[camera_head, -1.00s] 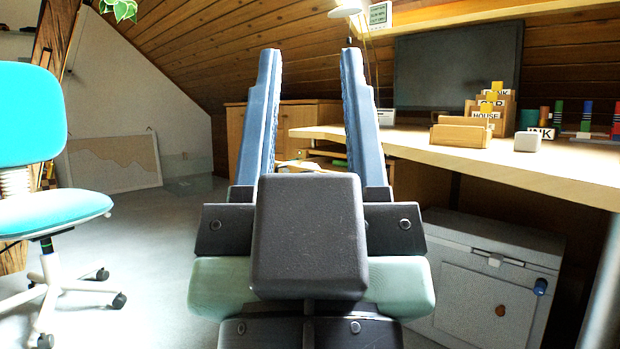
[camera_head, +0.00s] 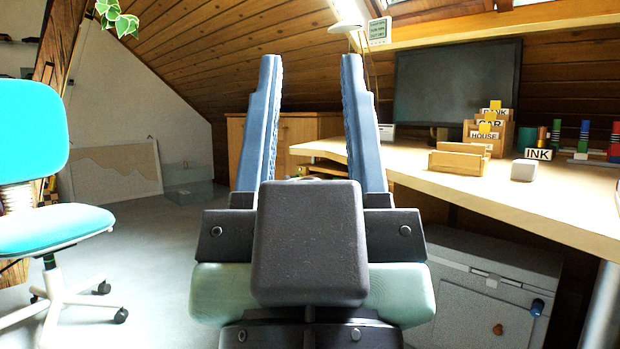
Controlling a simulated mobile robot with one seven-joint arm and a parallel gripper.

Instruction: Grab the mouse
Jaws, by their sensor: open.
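I cannot make out a mouse in this view. My gripper (camera_head: 312,75) is in the middle of the head view, pointing away from me, with its two long blue fingers wide apart. Nothing shows held between them. Beyond the fingers are a wooden cabinet and the left end of the desk (camera_head: 560,205). My gripper's dark body hides part of the floor and what lies straight ahead.
On the desk are a monitor (camera_head: 458,82), a wooden letter holder (camera_head: 458,158), labelled card boxes (camera_head: 490,130) and a pale cube (camera_head: 524,170). A grey cabinet (camera_head: 480,300) stands under it. A turquoise chair (camera_head: 50,225) is at left. Floor between looks clear.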

